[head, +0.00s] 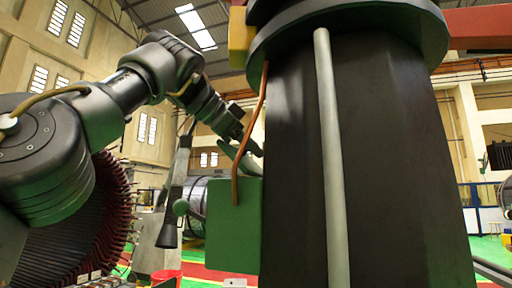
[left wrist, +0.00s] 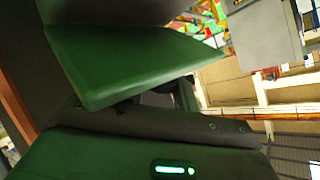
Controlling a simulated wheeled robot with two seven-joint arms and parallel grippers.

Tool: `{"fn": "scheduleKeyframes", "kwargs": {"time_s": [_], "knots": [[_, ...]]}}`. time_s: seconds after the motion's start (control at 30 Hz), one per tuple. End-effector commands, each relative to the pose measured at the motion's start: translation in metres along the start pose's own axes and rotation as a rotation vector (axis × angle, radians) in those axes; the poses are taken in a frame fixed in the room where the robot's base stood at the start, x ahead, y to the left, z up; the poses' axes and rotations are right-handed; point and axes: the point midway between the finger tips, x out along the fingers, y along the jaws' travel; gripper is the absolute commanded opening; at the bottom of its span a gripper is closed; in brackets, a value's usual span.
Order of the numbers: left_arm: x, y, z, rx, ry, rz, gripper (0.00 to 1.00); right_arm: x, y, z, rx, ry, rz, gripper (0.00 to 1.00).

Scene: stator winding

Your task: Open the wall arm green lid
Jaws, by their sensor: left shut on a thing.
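The green box (head: 232,225) is fixed to the side of a thick dark column (head: 385,170). Its green lid (head: 240,157) shows as a pale green plate tilted up above the box, partly hidden by my left gripper. My left gripper (head: 252,146) reaches in from the upper left and is shut on the lid. In the left wrist view the lid (left wrist: 125,60) looks like a thick green slab just above the dark finger parts. The gripped edge is mostly hidden. My right gripper is not in view.
An orange cable (head: 257,105) runs down the column to the box, close to my gripper. A pale vertical pipe (head: 333,170) runs along the column. A large stator with reddish coils (head: 105,220) stands at lower left, partly behind my arm. A dark cone-shaped tool (head: 168,225) hangs left of the box.

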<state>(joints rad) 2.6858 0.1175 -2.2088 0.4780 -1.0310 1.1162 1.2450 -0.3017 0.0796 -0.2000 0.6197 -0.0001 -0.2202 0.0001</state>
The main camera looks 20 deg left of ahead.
Motion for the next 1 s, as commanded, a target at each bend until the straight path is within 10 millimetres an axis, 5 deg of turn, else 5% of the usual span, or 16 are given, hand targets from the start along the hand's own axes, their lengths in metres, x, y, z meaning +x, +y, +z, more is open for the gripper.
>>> {"fn": "scheduleKeyframes", "kwargs": {"time_s": [0.97, 1.0], "knots": [[-0.0023, 0.0019, -0.0056, 0.128, -0.143, -0.016, 0.00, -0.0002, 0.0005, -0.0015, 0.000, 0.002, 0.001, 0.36], [-0.0023, 0.0019, -0.0056, 0.128, -0.143, -0.016, 0.31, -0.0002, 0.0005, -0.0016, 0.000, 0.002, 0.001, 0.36]]}}
